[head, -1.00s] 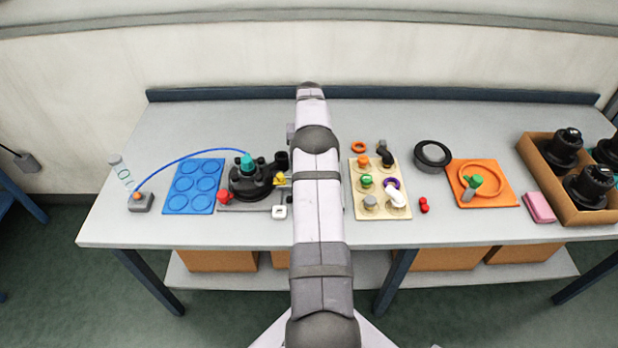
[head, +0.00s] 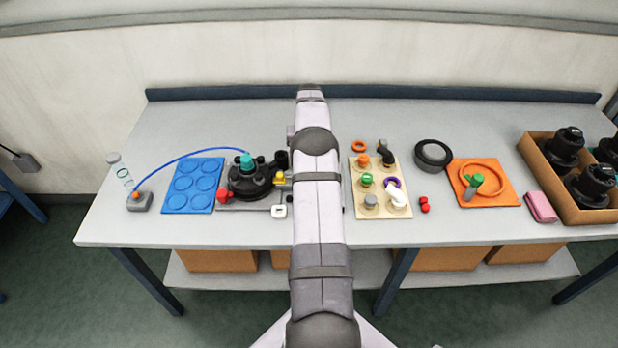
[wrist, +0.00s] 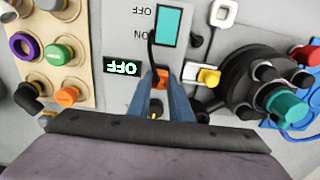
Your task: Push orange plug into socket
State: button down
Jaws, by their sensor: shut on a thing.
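The orange plug (wrist: 161,78) shows in the wrist view between the tips of my gripper (wrist: 164,84). My gripper's two blue-grey fingers are shut on it. A black cable runs from the plug up the picture, over the grey panel (wrist: 125,40). The panel carries a lit OFF display (wrist: 122,67) and a teal switch (wrist: 169,26). The socket cannot be made out; the fingers and plug cover that part of the panel. I cannot tell whether the plug touches anything in front of it. In the head view my arm hides the gripper and plug.
A black pump-like unit with a teal cap (wrist: 285,103) and a yellow knob (wrist: 208,77) stand close to the right of my fingers in the wrist view. A tan board (head: 381,212) with coloured caps lies on the other side. The table's back strip (head: 230,115) is clear.

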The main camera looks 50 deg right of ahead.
jog(key=shift+f, duration=0.3)
jog(key=shift+f, duration=0.15)
jog(key=c, duration=1)
grip_release()
jog(key=shift+c, duration=0.2)
jog(key=shift+r+p, duration=2.4)
jog(key=shift+r, duration=1.9)
